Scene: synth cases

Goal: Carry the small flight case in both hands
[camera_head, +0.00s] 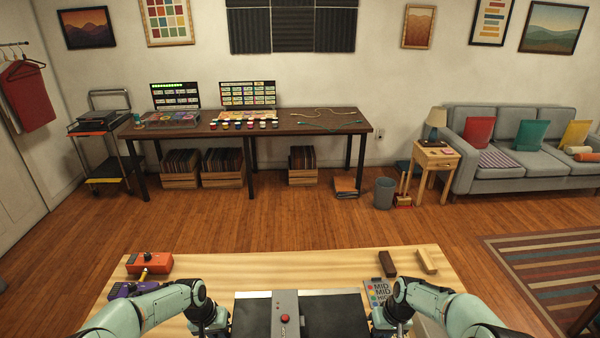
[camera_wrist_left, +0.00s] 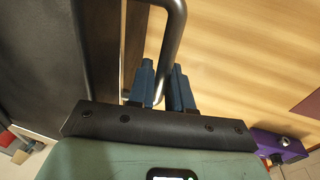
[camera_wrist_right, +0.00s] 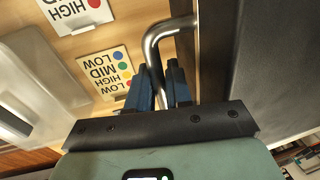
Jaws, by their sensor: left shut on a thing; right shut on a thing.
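The small flight case (camera_head: 343,315) is a black box with pale metal edges at the bottom middle of the head view, over the wooden table; its near part is cut off. My left gripper (camera_head: 213,325) is at its left side, and in the left wrist view its blue fingers (camera_wrist_left: 160,84) are shut on a dark bar handle (camera_wrist_left: 172,45). My right gripper (camera_head: 384,322) is at its right side, and in the right wrist view its fingers (camera_wrist_right: 160,86) are shut on a metal bar handle (camera_wrist_right: 153,50). I cannot tell whether the case touches the table.
The table (camera_head: 300,268) holds an orange box (camera_head: 150,263) and a purple box (camera_head: 130,290) at left. Beyond is open floor (camera_head: 280,220), then a long desk (camera_head: 300,122) and a sofa (camera_head: 500,180).

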